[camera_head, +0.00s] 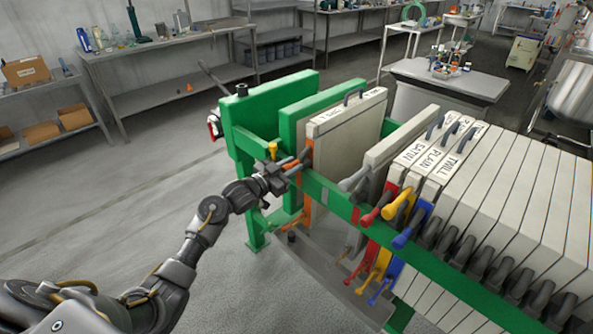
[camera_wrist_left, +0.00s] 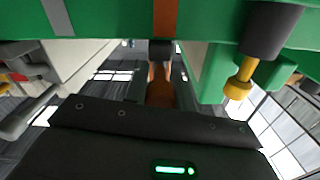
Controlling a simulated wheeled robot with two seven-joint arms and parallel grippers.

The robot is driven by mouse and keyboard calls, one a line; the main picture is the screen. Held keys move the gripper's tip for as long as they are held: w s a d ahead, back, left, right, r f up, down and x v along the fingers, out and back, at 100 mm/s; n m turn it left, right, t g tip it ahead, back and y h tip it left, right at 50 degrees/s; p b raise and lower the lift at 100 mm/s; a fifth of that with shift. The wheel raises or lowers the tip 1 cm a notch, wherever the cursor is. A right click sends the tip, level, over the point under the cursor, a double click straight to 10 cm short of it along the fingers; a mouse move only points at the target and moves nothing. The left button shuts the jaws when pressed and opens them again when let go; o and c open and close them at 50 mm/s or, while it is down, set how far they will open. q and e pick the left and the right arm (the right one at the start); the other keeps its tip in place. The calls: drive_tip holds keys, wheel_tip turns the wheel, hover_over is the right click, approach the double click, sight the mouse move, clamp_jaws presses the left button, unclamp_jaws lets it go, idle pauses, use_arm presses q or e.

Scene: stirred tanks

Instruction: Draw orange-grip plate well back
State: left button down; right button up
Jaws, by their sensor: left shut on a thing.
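The orange-grip plate (camera_head: 350,122) is a thick pale slab with a dark top handle, upright in the green press frame. Its orange edge strip (camera_head: 307,203) faces my left arm, and a strip of orange also shows in the left wrist view (camera_wrist_left: 165,18). My left gripper (camera_head: 286,172) is at this near side of the plate, by the green rail, shut on the orange grip. In the left wrist view, orange (camera_wrist_left: 160,92) shows beyond the black gripper body; the fingertips are mostly hidden. My right gripper is out of view.
A green head plate (camera_head: 262,105) stands left of the orange-grip plate. A gap separates it from a grey plate (camera_head: 400,145) and red, yellow and blue-grip plates to the right. A green side rail (camera_head: 335,198) runs along the near side. The floor (camera_head: 90,220) at left is clear.

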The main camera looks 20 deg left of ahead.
use_arm(q)
drive_tip(key=shift+w+a+r, duration=0.1)
drive_tip(key=shift+a+r, duration=0.05)
drive_tip(key=shift+a, duration=0.1)
drive_tip(key=c, duration=1.2)
unclamp_jaws()
drive_tip(key=shift+o, duration=0.2)
drive_tip(key=b+v, duration=0.1)
drive_tip(key=v, duration=0.9)
drive_tip(key=shift+s, duration=0.4)
